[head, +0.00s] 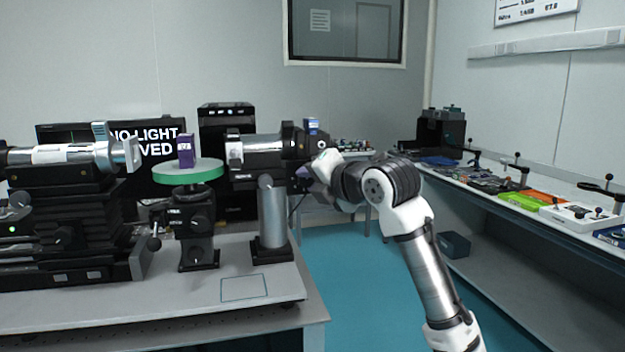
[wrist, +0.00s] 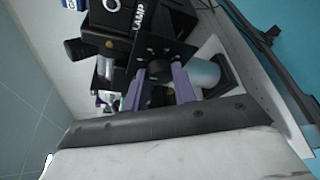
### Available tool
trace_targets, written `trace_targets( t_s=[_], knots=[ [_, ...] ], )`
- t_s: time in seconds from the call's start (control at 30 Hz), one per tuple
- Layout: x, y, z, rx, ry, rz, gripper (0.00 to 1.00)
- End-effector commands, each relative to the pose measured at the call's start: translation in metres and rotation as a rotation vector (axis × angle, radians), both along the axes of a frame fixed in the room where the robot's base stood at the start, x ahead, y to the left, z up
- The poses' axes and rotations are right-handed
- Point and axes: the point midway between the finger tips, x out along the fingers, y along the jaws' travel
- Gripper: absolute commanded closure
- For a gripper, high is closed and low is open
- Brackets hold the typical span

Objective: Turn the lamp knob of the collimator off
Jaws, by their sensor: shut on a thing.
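The collimator (head: 262,150) is a silver barrel on a post at the right end of the optical table, with a black lamp housing (head: 298,138) at its right end. In the wrist view the black housing (wrist: 115,48) carries a white "LAMP" label. My gripper (wrist: 162,82) has its two purple fingers on either side of the dark lamp knob (wrist: 159,70), and is shut on it. The knob is partly hidden by the fingers, and its pointer position cannot be read. In the head view my gripper (head: 304,174) reaches the housing from the right; the knob is hidden there.
The collimator's post (head: 272,215) stands close below the housing. A green round stage (head: 188,171) with a purple block (head: 186,150) is left of it. A monitor (head: 155,150) behind reads partly "NO LIGHT".

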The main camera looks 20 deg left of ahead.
Motion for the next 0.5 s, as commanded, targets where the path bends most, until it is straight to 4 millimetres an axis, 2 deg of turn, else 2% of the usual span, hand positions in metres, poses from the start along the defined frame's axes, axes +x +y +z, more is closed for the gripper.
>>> trace_targets(
  t_s=[0.23, 0.27, 0.4, 0.5],
  knots=[
    [-0.0004, 0.0008, -0.0010, -0.003, 0.000, 0.002, 0.96],
    [-0.0004, 0.0008, -0.0010, -0.003, 0.000, 0.002, 0.71],
    [-0.0003, 0.0006, -0.0007, -0.002, 0.000, 0.001, 0.52],
    [-0.0002, 0.0004, -0.0004, -0.001, 0.000, 0.001, 0.51]
  ],
)
